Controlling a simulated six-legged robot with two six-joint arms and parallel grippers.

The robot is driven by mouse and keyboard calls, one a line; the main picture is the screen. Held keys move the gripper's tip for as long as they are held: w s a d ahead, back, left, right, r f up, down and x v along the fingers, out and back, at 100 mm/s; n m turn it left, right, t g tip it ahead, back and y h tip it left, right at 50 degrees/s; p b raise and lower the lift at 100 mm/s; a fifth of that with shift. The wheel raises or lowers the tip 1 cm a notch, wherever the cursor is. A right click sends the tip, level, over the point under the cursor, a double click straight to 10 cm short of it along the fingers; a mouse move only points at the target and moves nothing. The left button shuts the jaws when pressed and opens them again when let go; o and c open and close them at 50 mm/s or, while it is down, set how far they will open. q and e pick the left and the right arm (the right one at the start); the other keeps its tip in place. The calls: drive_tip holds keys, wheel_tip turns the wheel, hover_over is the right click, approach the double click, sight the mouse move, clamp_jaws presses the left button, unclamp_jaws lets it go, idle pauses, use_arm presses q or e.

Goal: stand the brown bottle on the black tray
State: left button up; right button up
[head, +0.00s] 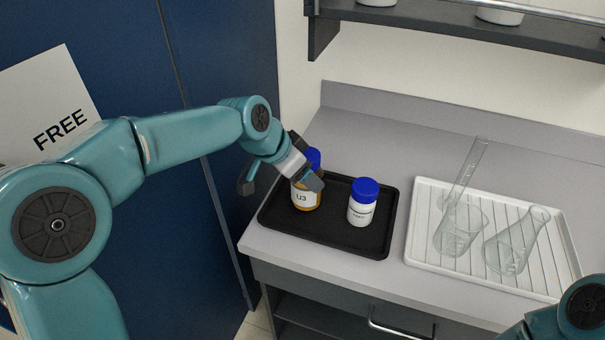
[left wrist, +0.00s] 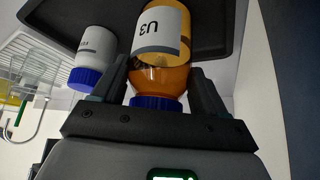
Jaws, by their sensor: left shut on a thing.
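The brown bottle (head: 305,197) has a blue cap and a white label reading U3. It is upright over the left part of the black tray (head: 365,238); I cannot tell whether its base touches the tray. My left gripper (head: 309,176) is shut on it near its neck and partly hides it. In the left wrist view the bottle (left wrist: 165,55) sits between the two fingers (left wrist: 160,90), cap toward the palm, with the tray (left wrist: 220,15) beyond. My right gripper is not in view.
A white bottle with a blue cap (head: 362,205) stands on the tray, right of the brown bottle. A white ribbed rack (head: 425,225) with clear glassware (head: 462,228) lies farther right. A shelf (head: 440,25) hangs above the back. A blue cabinet (head: 225,60) is at left.

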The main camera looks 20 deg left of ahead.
use_arm(q)
drive_tip(key=shift+f, duration=0.2)
drive_tip(key=shift+f, duration=0.2)
drive_tip(key=o, duration=1.4)
drive_tip(key=shift+c, duration=0.2)
drive_tip(key=shift+r, duration=0.4)
drive_tip(key=v, duration=1.1)
drive_tip(key=shift+s+r, duration=0.25)
drive_tip(key=shift+a, duration=0.15)
